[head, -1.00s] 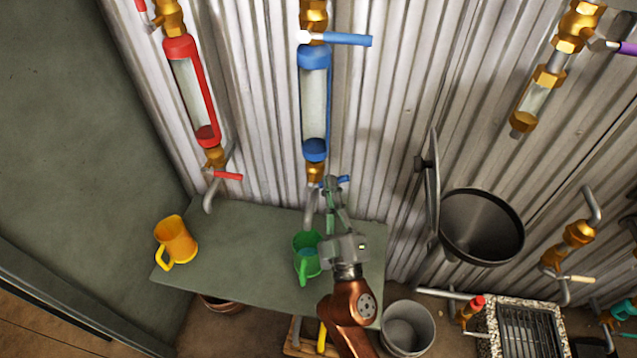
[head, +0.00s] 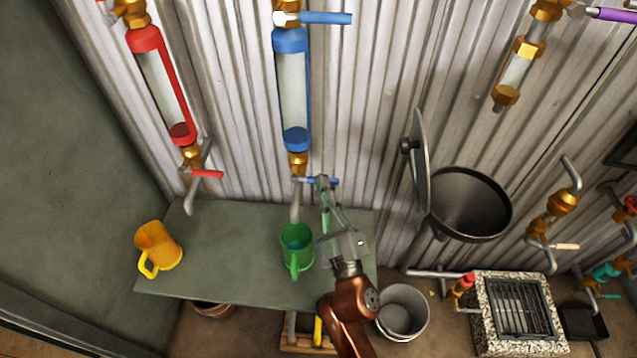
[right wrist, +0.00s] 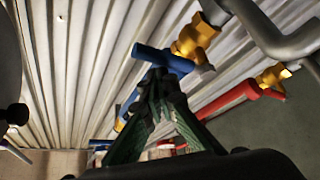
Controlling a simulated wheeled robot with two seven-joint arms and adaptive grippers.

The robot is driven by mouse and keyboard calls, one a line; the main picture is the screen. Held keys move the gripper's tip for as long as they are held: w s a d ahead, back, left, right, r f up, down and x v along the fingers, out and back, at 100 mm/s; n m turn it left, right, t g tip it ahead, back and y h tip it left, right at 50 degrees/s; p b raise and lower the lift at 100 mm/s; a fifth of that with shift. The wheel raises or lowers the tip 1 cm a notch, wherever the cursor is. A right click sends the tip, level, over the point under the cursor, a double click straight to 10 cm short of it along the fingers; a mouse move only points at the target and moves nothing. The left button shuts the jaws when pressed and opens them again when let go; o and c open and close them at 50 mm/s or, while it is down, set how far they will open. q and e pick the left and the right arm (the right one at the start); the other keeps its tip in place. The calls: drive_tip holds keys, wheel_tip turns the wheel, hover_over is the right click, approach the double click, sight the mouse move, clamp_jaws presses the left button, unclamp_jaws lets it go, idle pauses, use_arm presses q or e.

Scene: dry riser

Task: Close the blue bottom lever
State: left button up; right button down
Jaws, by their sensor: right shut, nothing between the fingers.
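The blue bottom lever (head: 318,181) sticks out to the right from the brass valve (head: 298,163) under the blue sight tube (head: 292,95). In the right wrist view the blue lever (right wrist: 164,61) lies across just beyond my fingertips. My right gripper (head: 322,184) is shut and empty, its tips at the lever's outer end and partly covering it. The right gripper also shows in the right wrist view (right wrist: 160,82). The tips look very close to the lever; I cannot tell whether they touch it. My left gripper is not in view.
A green mug (head: 296,248) stands under the blue pipe's spout and a yellow mug (head: 158,248) at the left of the green table (head: 220,275). A red lever (head: 207,173) is to the left. A dark round bin (head: 470,205) is to the right.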

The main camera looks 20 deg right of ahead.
drive_tip(key=shift+d+f, duration=0.15)
drive_tip(key=shift+f, duration=0.3)
drive_tip(key=shift+f, duration=0.1)
wheel_tip(320, 180, up, 11)
drive_tip(key=shift+a, duration=0.2)
idle(0.4)
